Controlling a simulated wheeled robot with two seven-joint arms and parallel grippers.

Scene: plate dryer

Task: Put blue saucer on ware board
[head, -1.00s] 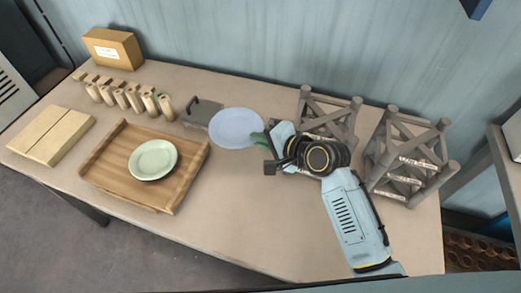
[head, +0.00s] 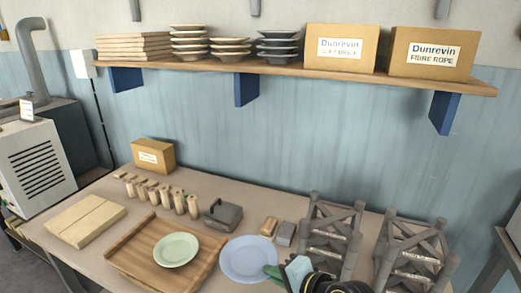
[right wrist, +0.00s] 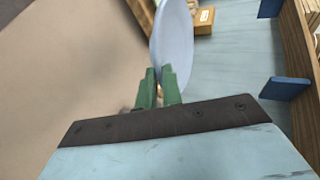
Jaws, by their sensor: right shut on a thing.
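The blue saucer (head: 249,259) is pale blue and round. My right gripper (head: 273,271) is shut on its right edge. In the right wrist view the green fingertips (right wrist: 160,75) pinch the saucer (right wrist: 174,42), seen nearly edge-on and apparently clear of the table. In the head view its left edge overlaps the right rim of a shallow wooden board with raised edges (head: 140,262). A pale green saucer (head: 176,250) lies on that board. I cannot tell whether this or the flat plank board (head: 86,220) at left is the ware board. My left gripper is not in view.
A grey block with a handle (head: 222,214), a tan block (head: 269,227) and a grey block (head: 286,233) stand behind the saucer. Several wooden pegs (head: 165,195) stand behind the board. Grey racks (head: 332,232) stand at right. A loaded shelf (head: 290,75) hangs above.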

